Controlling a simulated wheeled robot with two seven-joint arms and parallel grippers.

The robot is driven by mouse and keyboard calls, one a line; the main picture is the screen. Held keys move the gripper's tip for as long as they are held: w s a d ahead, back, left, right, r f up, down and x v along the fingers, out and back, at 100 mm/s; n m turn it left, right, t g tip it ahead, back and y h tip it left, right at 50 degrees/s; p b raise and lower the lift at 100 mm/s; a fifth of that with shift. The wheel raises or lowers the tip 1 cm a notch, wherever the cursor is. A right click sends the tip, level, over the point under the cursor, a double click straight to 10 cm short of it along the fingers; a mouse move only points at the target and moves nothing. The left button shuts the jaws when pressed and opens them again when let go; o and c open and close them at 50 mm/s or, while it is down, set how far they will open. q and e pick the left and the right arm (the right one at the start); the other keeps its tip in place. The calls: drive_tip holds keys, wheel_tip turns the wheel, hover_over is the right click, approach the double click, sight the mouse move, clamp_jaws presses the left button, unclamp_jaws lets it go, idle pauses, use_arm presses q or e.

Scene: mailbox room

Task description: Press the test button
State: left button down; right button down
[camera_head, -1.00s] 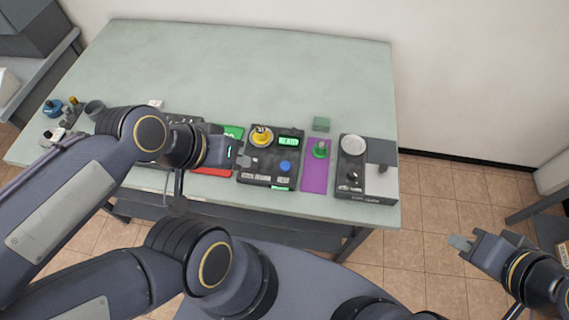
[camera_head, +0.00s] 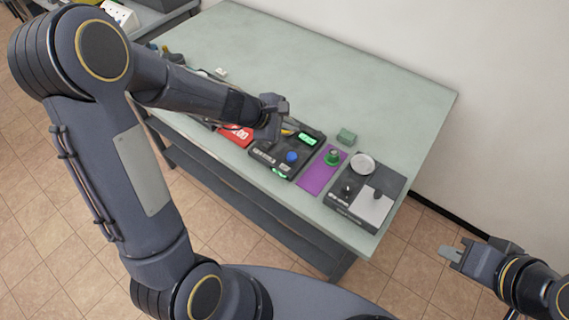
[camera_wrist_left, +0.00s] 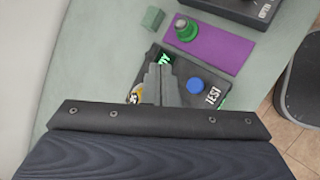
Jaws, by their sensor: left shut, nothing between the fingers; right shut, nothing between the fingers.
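The blue test button (camera_head: 292,157) sits on the front part of a black device box (camera_head: 262,157) with a lit green display (camera_head: 307,139). In the left wrist view the blue button (camera_wrist_left: 195,85) lies beside the word TEST, just right of my left gripper (camera_wrist_left: 160,80). My left gripper (camera_head: 275,128) is shut and empty over the box, behind and left of the button, and hides part of the box. My right gripper (camera_head: 450,254) is shut and empty, off the table at the lower right.
A purple mat (camera_head: 318,176) with a green knob-like piece (camera_head: 332,156) lies right of the box. A green block (camera_head: 346,137) is behind it. A scale-like device (camera_head: 345,196) is further right. A red sign (camera_head: 237,134) is to the left. The back of the table (camera_head: 330,70) is clear.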

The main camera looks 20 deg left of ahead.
sight(288, 157)
use_arm(q)
drive_tip(key=shift+a+f+n, duration=0.25)
drive_tip(key=shift+f+n, duration=0.15)
drive_tip(key=shift+f, duration=0.25)
wheel_tip(288, 157, down, 8)
drive_tip(key=b, duration=0.7)
drive_tip(key=shift+f+b, duration=0.2)
drive_tip(key=shift+b, duration=0.2)
drive_tip(key=shift+f, duration=0.2)
drive_tip(key=shift+b, duration=0.3)
idle(0.8)
drive_tip(key=shift+f+b, duration=0.4)
drive_tip(key=shift+b, duration=0.05)
